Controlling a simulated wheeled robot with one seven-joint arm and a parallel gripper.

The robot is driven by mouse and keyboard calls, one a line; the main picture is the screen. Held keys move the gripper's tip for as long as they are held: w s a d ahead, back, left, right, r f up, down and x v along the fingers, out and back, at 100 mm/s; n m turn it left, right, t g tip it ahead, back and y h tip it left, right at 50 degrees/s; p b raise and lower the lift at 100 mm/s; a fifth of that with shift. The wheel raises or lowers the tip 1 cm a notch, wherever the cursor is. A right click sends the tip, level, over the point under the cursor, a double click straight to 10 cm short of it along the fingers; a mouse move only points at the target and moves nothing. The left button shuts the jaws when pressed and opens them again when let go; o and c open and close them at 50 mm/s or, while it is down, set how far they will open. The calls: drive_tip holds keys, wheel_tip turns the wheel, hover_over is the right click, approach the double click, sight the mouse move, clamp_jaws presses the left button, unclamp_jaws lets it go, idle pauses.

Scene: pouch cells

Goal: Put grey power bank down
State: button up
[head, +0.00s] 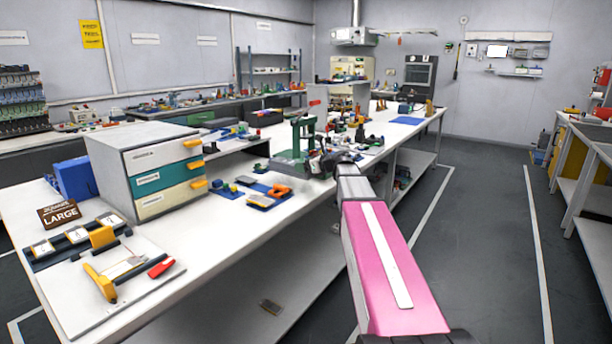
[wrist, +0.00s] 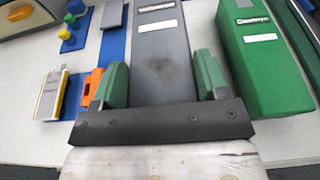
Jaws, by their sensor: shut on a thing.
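The far end of the power bank runs out of the picture. Whether its underside touches the table is hidden. In the head view my gripper (head: 324,166) is over the long white bench (head: 245,240), and the power bank cannot be made out clearly there.
A green block (wrist: 262,70) with similar labels lies close to the right of the power bank. To the left are an orange part (wrist: 91,88), a silver and yellow pouch cell (wrist: 52,95) and blue mats. A drawer cabinet (head: 135,138) and a green press (head: 300,150) stand on the bench.

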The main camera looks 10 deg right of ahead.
drive_tip(key=shift+w+d+f, duration=0.1)
drive_tip(key=shift+w+f, duration=0.15)
drive_tip(key=shift+w, duration=0.05)
drive_tip(key=shift+f, duration=1.9)
drive_tip(key=o, duration=1.1)
drive_tip(key=shift+f, duration=0.15)
drive_tip(key=v, duration=1.2)
